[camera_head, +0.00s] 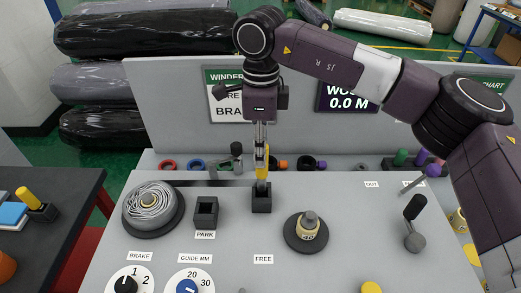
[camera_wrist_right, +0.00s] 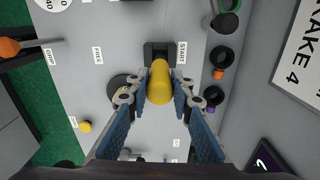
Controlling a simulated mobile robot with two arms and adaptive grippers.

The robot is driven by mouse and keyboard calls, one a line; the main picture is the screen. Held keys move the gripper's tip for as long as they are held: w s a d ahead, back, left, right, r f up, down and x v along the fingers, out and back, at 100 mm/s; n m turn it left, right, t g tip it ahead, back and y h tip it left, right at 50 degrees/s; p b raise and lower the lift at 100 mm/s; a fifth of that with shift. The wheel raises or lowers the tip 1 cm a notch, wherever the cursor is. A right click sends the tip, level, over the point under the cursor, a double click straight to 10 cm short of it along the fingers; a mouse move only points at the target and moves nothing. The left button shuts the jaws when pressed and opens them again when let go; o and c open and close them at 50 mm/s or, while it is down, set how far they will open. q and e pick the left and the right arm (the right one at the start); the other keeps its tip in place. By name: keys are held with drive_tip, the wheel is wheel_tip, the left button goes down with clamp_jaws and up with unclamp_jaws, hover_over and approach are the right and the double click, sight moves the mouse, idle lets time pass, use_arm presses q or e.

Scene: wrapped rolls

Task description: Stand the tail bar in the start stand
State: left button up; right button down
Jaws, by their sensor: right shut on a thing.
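My right gripper (camera_head: 262,150) points straight down over the grey panel. It is shut on the yellow tail bar (camera_head: 262,168), which is upright. The bar also shows between the blue-grey fingers in the right wrist view (camera_wrist_right: 160,85). The black start stand (camera_head: 262,203) is directly below the bar. In the right wrist view the start stand (camera_wrist_right: 151,54) is beside the START label, partly covered by the bar. The bar's lower end meets the stand's mouth in the head view; I cannot tell how deep it sits. My left gripper is not in view.
The PARK stand (camera_head: 205,213) looks empty. A wound grey coil (camera_head: 153,206) is left of it. A knobbed spindle (camera_head: 308,230) and a black-knobbed lever (camera_head: 415,220) stand to the right. Coloured rings (camera_head: 196,164) lie along the back edge.

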idle(0.5)
drive_tip(key=shift+f+b, duration=0.2)
drive_tip(key=shift+b, duration=0.1)
drive_tip(key=shift+f, duration=0.3)
drive_tip(key=shift+f+b, duration=1.8)
drive_tip(key=shift+f, duration=0.3)
drive_tip(key=c, duration=1.6)
unclamp_jaws()
drive_tip(key=shift+r, duration=0.1)
wheel_tip(320, 180, up, 12)
